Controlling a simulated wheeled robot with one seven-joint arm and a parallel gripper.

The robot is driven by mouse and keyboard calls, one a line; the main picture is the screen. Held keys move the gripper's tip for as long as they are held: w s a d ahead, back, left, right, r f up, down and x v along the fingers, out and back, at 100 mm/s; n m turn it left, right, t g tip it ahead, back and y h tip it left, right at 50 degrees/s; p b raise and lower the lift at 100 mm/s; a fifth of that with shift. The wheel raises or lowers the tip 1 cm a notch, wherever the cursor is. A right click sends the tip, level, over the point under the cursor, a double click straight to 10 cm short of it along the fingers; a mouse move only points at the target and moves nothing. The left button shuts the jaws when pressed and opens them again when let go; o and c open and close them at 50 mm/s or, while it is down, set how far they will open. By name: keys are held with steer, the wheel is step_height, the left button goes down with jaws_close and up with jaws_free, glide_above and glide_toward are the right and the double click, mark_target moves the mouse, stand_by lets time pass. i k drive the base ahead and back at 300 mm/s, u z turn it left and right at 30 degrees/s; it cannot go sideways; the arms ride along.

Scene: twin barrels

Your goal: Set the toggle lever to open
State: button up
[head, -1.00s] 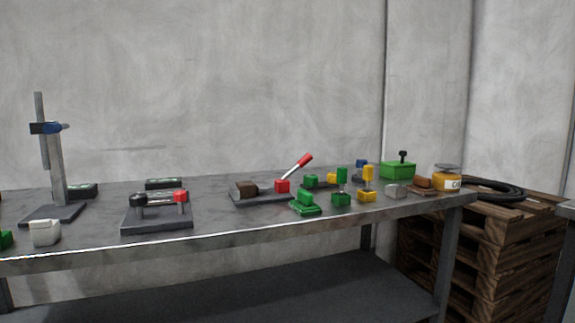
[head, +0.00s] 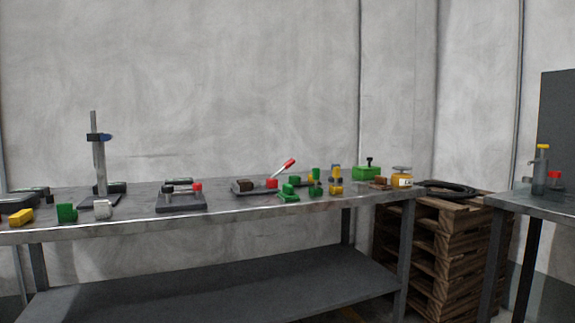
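In the head view, a lever with a red grip (head: 288,163) and a pale shaft rises to the upper right from a dark base (head: 243,186) on the workbench. I cannot tell for sure which of these is the toggle lever, and no open marking is legible. My gripper is not in view.
The metal workbench (head: 140,222) runs across the view. It carries a clamp stand (head: 99,165), small green and yellow parts, a green box (head: 367,172) and a jar (head: 402,180). Stacked pallets (head: 440,250) stand right of it, then another table (head: 535,206). A shelf (head: 210,290) below is bare.

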mark_target(291, 162)
steer(key=z, duration=0.55)
steer(key=i, duration=1.25)
steer(key=u, duration=0.35)
